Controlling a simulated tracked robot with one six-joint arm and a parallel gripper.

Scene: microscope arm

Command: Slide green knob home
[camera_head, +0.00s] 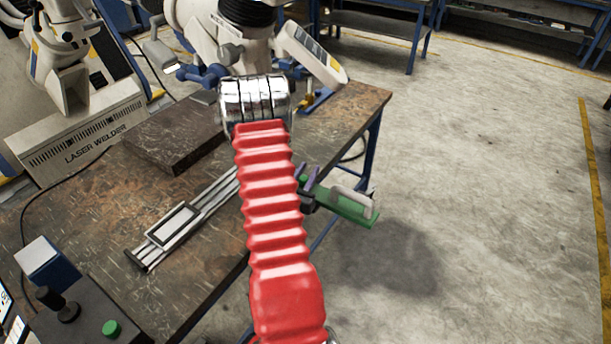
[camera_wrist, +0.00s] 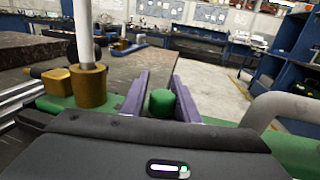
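A green knob (camera_wrist: 161,102) stands upright between the purple fingers of my gripper (camera_wrist: 161,80) in the wrist view. The fingers lie on either side of it, with very little room. I cannot tell whether they touch it. In the head view my gripper (camera_head: 305,173) shows as small purple fingers just right of the red arm cover, with a bit of green, likely the knob (camera_head: 304,179), between them. The knob's lower part and what it is mounted on are hidden behind the dark hand.
A green plate (camera_head: 350,212) with a grey handle (camera_wrist: 268,108) is beside my gripper, out past the table edge. A brass cylinder (camera_wrist: 88,86) stands left of it. A silver rail (camera_head: 150,256) lies on the worn table (camera_head: 240,190). Open floor is at right.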

